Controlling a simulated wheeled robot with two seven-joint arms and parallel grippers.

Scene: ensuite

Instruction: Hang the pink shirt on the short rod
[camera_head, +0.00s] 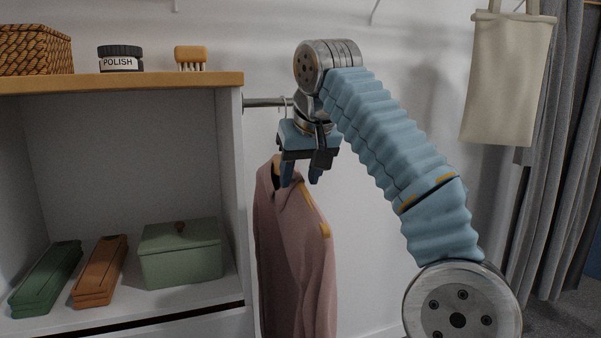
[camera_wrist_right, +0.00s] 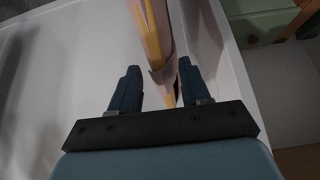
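The pink shirt (camera_head: 295,255) hangs upright beside the shelf unit, with mustard-yellow parts at its shoulders. It also shows in the right wrist view (camera_wrist_right: 165,72) as a narrow strip. The short rod (camera_head: 261,102) sticks out from the unit's right side. A thin pale hook (camera_head: 283,105) shows at the rod, seemingly over it; the gripper hides its lower part. My right gripper (camera_head: 301,178) points down just under the rod, at the shirt's top. Its fingers (camera_wrist_right: 160,88) are apart, with the shirt's top between them and gaps beside it. My left gripper is out of view.
The shelf unit (camera_head: 232,170) stands close on the left, holding a green box (camera_head: 181,252), two long cases, a polish tin (camera_head: 120,59), a brush (camera_head: 190,58) and a basket (camera_head: 35,50). A beige bag (camera_head: 507,80) and grey curtain (camera_head: 560,170) hang at right.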

